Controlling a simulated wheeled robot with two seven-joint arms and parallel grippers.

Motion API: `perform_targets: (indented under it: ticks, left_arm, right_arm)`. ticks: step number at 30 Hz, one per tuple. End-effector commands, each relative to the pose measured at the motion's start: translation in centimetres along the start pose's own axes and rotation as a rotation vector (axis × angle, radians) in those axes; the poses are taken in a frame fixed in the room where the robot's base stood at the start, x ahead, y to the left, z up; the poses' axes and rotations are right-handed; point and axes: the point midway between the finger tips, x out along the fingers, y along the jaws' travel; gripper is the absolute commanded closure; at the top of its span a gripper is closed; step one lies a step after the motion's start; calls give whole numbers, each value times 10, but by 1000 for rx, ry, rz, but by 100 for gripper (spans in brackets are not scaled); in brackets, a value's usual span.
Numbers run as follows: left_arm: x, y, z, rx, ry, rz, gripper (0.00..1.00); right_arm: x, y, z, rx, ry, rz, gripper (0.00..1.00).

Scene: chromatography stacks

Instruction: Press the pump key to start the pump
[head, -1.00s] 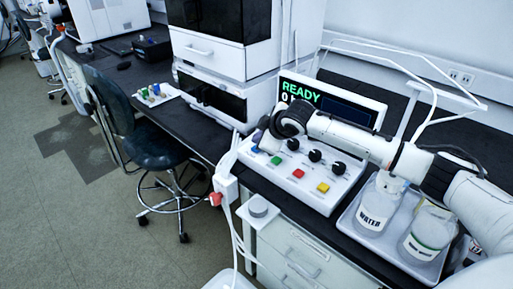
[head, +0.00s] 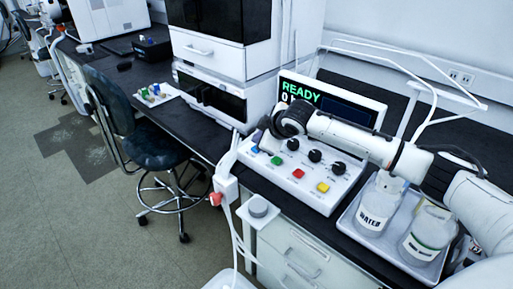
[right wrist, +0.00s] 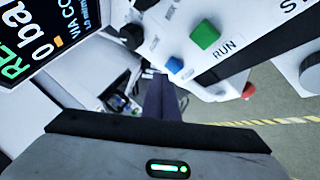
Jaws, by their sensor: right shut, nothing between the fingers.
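A white control panel (head: 330,197) stands on the bench with a row of coloured keys: blue (head: 255,149), green (head: 276,160), red (head: 298,173) and yellow (head: 323,187). In the right wrist view the green key (right wrist: 205,36) is beside the word RUN, with the blue key (right wrist: 174,65) nearby. The display (head: 300,92) behind reads READY and a 0. My right gripper (head: 262,136) is above the panel's left end, near the blue and green keys. Its dark fingers (right wrist: 163,98) are shut and empty. Contact with a key cannot be seen. My left gripper is not in view.
A tray (head: 352,228) with a WATER bottle (head: 378,205) and a second bottle (head: 429,235) stands right of the panel. White instruments (head: 215,60) stand behind left. A white fitting with a red part (head: 215,198) is at the bench's front edge. A chair (head: 140,140) stands left.

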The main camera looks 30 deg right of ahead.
Motion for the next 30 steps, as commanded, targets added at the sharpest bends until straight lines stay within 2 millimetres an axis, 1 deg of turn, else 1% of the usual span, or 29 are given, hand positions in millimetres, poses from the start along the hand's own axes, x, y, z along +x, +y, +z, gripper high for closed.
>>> perform_targets:
  ticks: [7,13,30]
  left_arm:
    - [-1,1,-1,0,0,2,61]
    - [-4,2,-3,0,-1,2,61]
    - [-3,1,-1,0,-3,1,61]
  right_arm:
    - [1,-1,1,0,-1,-1,100]
    - [5,-4,4,0,0,-1,100]
    - [7,-5,5,0,0,0,100]
